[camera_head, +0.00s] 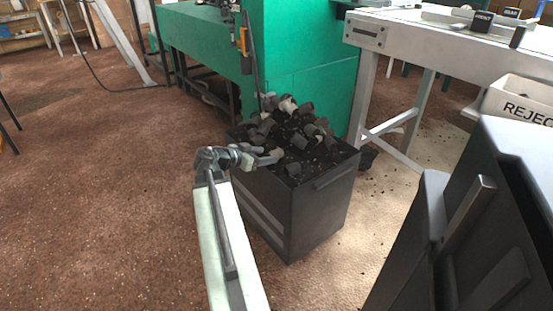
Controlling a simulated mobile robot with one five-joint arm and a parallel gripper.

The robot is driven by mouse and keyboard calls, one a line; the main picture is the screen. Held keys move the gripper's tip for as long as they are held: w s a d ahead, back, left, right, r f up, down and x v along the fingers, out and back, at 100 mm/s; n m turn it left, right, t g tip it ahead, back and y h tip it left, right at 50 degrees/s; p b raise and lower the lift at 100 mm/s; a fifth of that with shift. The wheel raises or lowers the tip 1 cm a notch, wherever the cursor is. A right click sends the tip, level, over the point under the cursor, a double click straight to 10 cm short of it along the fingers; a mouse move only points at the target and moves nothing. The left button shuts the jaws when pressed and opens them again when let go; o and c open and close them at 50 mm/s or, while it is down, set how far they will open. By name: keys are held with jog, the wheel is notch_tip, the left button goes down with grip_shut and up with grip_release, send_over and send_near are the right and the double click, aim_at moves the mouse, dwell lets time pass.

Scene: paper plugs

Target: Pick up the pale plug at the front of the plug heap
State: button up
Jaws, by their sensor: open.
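A heap of grey and dark plugs (300,141) lies on dark crumbs in a black bin (298,215). A paler plug (288,105) shows towards the back. I cannot tell for sure which one is the pale front plug. My gripper (272,157) is open at the bin's front left, reaching in over the rim, left of the light grey plug and apart from it. A small pale patch shows at the gripper's base; I cannot tell what it is. The gripper partly hides the bin's left edge.
A green machine cabinet (305,60) stands right behind the bin. A white-topped bench (420,40) with legs is at the right, and a white box marked REJEC (515,100) sits on the right. Brown floor (90,190) is open on the left.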

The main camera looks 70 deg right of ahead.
aim_at(270, 155)
jog(key=b+x, duration=0.1)
jog(key=x, duration=0.2)
jog(key=b+x, duration=0.1)
jog(key=x, duration=0.1)
jog(key=shift+w+f+b, duration=0.25)
jog(key=shift+f+b, duration=0.05)
jog(key=shift+f, duration=0.1)
jog(key=shift+d, duration=0.1)
jog(key=shift+r, duration=0.1)
grip_shut()
notch_tip(270, 155, up, 10)
jog(key=p, duration=1)
jog(key=shift+r, duration=0.15)
